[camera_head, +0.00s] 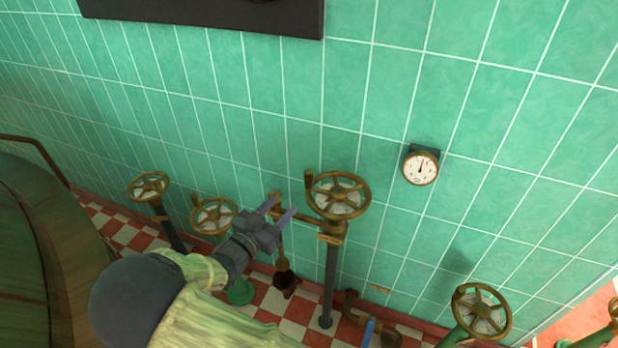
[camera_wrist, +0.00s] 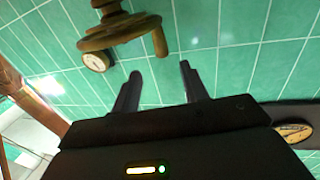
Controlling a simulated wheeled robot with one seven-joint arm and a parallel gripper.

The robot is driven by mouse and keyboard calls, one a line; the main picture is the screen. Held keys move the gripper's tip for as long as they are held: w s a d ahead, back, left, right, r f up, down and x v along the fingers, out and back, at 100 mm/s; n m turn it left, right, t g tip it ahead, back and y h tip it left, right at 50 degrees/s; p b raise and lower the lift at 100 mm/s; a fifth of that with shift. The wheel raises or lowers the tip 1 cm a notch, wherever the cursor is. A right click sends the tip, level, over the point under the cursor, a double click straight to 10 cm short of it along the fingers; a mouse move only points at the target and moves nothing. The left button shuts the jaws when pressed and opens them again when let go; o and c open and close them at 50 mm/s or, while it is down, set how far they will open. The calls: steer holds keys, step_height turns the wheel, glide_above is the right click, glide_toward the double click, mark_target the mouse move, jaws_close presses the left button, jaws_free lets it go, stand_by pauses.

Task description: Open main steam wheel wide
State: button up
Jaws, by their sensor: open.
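Several brass spoked handwheels stand along the tiled wall, and I cannot read a label marking the main steam one. The wheel (camera_head: 353,185) nearest my gripper sits on a dark upright post and has a knob standing up at its left rim. My gripper (camera_head: 280,207) is just left of this wheel, open and empty, apart from it. In the wrist view the wheel (camera_wrist: 112,32) is at the top, with its knob (camera_wrist: 160,41) hanging beyond the gap between my open fingers (camera_wrist: 160,70). No finger visibly touches it.
Other wheels stand at the left (camera_head: 148,186), behind my wrist (camera_head: 213,215), and at lower right (camera_head: 480,311). A white-faced gauge (camera_head: 420,168) hangs on the wall. A dark panel (camera_head: 210,14) is at the top. A large vessel (camera_head: 25,260) fills the left.

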mark_target(306, 181)
steer(key=p+x, duration=0.1)
steer(key=x, duration=1.2)
steer(key=shift+w, duration=0.2)
steer(key=shift+d, duration=0.1)
jaws_close()
